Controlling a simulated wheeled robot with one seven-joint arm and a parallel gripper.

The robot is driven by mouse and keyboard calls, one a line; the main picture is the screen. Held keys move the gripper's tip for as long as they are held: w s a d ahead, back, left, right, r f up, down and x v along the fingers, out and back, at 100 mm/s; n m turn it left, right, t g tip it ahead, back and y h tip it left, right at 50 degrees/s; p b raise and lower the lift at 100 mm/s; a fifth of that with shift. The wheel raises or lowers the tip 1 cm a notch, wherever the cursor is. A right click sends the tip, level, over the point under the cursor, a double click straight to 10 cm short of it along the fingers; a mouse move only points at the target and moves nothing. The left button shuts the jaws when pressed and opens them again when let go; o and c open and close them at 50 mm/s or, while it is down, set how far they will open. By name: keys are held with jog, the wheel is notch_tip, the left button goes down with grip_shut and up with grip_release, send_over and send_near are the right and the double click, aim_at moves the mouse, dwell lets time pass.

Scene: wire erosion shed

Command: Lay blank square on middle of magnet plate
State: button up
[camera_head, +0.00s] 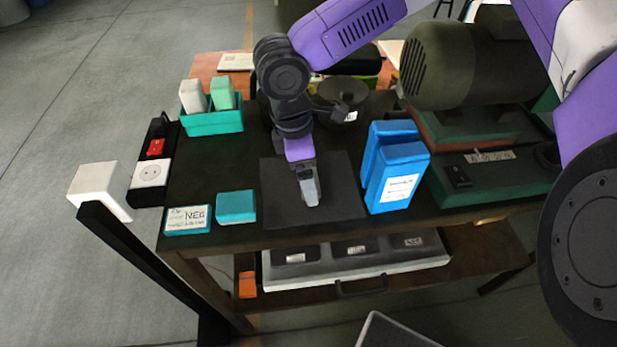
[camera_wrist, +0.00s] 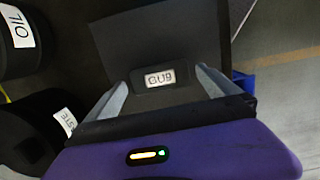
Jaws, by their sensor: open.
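The magnet plate is a flat dark grey square (camera_head: 336,171) on the dark bench, and it also fills the upper middle of the wrist view (camera_wrist: 150,35). The blank, a small dark block with a white label (camera_wrist: 160,77), appears to lie on the plate in the wrist view, its edges roughly in line with the plate's. In the head view my gripper hides it. My gripper (camera_head: 309,200) points down over the plate. In the wrist view its fingers (camera_wrist: 163,86) stand apart on either side of the blank, with gaps showing. Whether it touches the blank underneath is hidden.
Blue boxes (camera_head: 397,178) stand close right of the plate. A teal block (camera_head: 236,207) and labelled box (camera_head: 188,219) are left. A teal holder (camera_head: 212,121), a dark bowl (camera_head: 343,100) and a motor machine (camera_head: 470,70) are behind. A drawer with labelled dark blocks (camera_head: 355,272) lies below.

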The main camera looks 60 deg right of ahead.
jog(key=shift+f, duration=0.3)
jog(key=shift+c, duration=0.4)
jog(key=c, duration=1.8)
jog(key=shift+c, duration=0.4)
jog(key=shift+r, duration=0.15)
